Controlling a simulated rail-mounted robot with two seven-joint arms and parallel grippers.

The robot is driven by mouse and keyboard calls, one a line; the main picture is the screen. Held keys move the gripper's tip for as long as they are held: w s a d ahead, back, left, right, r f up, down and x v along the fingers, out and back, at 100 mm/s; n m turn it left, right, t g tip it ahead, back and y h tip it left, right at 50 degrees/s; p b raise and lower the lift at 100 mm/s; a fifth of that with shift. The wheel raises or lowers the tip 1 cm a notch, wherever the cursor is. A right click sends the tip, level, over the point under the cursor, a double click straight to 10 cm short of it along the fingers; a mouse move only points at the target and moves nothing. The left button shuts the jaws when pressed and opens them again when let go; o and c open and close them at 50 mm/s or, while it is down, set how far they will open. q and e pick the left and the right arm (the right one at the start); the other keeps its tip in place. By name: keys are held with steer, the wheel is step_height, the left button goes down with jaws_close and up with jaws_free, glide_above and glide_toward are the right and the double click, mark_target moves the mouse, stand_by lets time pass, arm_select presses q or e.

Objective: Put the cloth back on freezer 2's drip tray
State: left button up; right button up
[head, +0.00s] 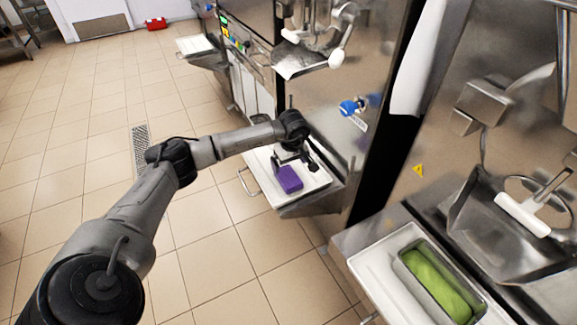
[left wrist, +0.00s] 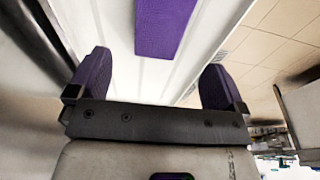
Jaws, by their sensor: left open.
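A folded purple cloth (head: 288,179) lies on the white drip tray (head: 318,183) of the middle freezer. In the left wrist view the purple cloth (left wrist: 165,25) lies on the white tray surface (left wrist: 120,65), ahead of the fingers and apart from them. My left gripper (head: 296,160) is over this tray, just behind the cloth in the head view. Its two purple-padded fingers stand wide apart in the left wrist view (left wrist: 155,85), with nothing between them. My right gripper is not in view.
A nearer freezer at right has a white tray (head: 369,270) holding a metal pan (head: 409,262) of green ice cream. A farther freezer tray (head: 196,46) stands at the back. A blue-handled valve (head: 350,107) juts out behind my gripper.

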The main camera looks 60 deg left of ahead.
mark_target(291, 179)
arm_select(q)
steer(key=shift+d+r+p, duration=0.2)
steer(key=shift+r+p, duration=0.15)
steer(key=shift+r, duration=0.7)
steer(key=shift+d+r+p, duration=0.15)
steer(key=shift+r+p, duration=0.2)
steer(key=shift+r, duration=0.7)
